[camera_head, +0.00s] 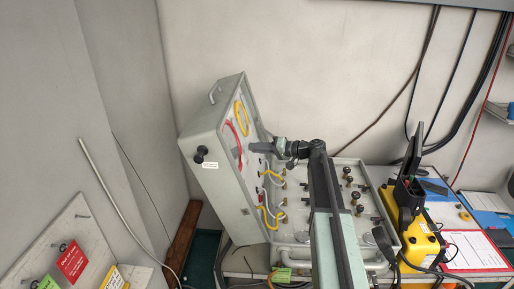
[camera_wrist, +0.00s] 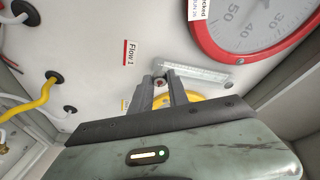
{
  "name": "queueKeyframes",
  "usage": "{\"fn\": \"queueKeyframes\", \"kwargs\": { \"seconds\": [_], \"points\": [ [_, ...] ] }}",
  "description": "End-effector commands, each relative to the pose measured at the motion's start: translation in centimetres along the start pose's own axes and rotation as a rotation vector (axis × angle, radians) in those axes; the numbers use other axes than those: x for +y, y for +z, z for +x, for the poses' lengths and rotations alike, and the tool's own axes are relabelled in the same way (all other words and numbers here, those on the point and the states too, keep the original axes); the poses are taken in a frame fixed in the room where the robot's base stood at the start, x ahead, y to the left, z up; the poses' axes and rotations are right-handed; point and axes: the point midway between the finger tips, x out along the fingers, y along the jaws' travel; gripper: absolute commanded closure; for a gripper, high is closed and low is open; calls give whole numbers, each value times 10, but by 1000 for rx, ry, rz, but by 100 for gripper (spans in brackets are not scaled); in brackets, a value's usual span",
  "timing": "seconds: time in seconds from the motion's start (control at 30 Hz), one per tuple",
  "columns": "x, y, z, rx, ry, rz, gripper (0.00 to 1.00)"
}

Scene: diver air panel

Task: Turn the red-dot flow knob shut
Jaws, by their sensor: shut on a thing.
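My gripper (camera_wrist: 160,80) reaches up to the pale panel face (camera_wrist: 97,55) in the wrist view. Its two fingers are closed around a small dark knob with a reddish spot (camera_wrist: 159,83), mostly hidden between them. The red-striped "Flow 1" label (camera_wrist: 130,52) is just left and above. In the head view my gripper (camera_head: 258,147) is against the inside of the upright grey case lid (camera_head: 211,133); the knob cannot be made out there.
A red-rimmed gauge (camera_wrist: 250,22) is at upper right, and a grey scale strip (camera_wrist: 198,73) runs beside the fingertips. A yellow ring-like part (camera_wrist: 190,102) lies partly behind the fingers. A yellow hose (camera_wrist: 32,103) loops at left. A yellow device (camera_head: 415,236) stands right of the case.

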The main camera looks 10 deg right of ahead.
Motion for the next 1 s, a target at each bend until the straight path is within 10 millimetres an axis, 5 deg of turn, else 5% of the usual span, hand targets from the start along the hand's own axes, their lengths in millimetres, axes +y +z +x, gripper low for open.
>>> {"fn": "queueKeyframes", "kwargs": {
  "seconds": [0.47, 0.5, 0.57, 0.87, 1.0],
  "points": [
    [0, 0, 0, 1, 5, 15, 100],
    [0, 0, 0, 1, 5, 15, 77],
    [0, 0, 0, 1, 5, 15, 60],
    [0, 0, -1, 0, 5, 14, 58],
    [-1, -1, -16, 2, 6, 15, 58]
  ]
}}
